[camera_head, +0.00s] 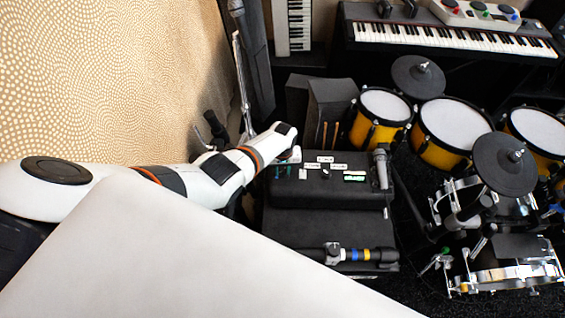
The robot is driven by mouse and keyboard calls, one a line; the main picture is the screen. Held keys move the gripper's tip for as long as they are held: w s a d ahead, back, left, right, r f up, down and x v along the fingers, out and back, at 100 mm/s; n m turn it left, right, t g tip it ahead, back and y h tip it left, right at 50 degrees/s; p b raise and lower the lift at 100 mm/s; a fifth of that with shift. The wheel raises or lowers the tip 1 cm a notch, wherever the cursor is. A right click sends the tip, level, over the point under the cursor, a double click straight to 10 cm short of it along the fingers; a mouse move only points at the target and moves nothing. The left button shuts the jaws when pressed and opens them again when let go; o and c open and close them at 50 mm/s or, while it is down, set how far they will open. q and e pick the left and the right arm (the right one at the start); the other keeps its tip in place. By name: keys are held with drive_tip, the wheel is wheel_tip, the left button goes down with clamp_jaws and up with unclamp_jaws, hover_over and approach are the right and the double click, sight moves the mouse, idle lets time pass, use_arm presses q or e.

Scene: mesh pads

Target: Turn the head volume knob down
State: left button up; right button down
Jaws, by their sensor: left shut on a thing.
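A black amplifier-like box (335,192) stands in the middle of the camera_head view. Small white and green labels or displays (355,178) sit along the back of its top. My left arm reaches in from the left, and my left gripper (291,155) is at the box's back left corner. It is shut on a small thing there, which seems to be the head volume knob. The fingers and wrist hide the knob, so its setting cannot be read. My right gripper is not in view.
A microphone (381,168) stands at the box's right edge. Drumsticks (329,134) are behind it. A drum kit (454,122) fills the right side, with a keyboard (450,37) at the back. A large pale surface covers the lower left foreground.

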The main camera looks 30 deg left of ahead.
sight(281, 170)
use_arm(q)
drive_tip(key=shift+w+a+r+n, duration=0.15)
drive_tip(key=shift+w+r+n, duration=0.25)
drive_tip(key=shift+n, duration=0.4)
drive_tip(key=shift+a, duration=0.15)
drive_tip(key=o, duration=0.8)
drive_tip(key=shift+f, duration=0.1)
drive_tip(key=shift+o, duration=0.8)
drive_tip(key=shift+s+f, duration=0.15)
drive_tip(key=shift+s, duration=0.05)
drive_tip(key=shift+r+p, duration=0.35)
wheel_tip(281, 170, up, 12)
drive_tip(key=p, duration=0.4)
drive_tip(key=shift+f+p, duration=0.25)
drive_tip(key=shift+p, duration=0.15)
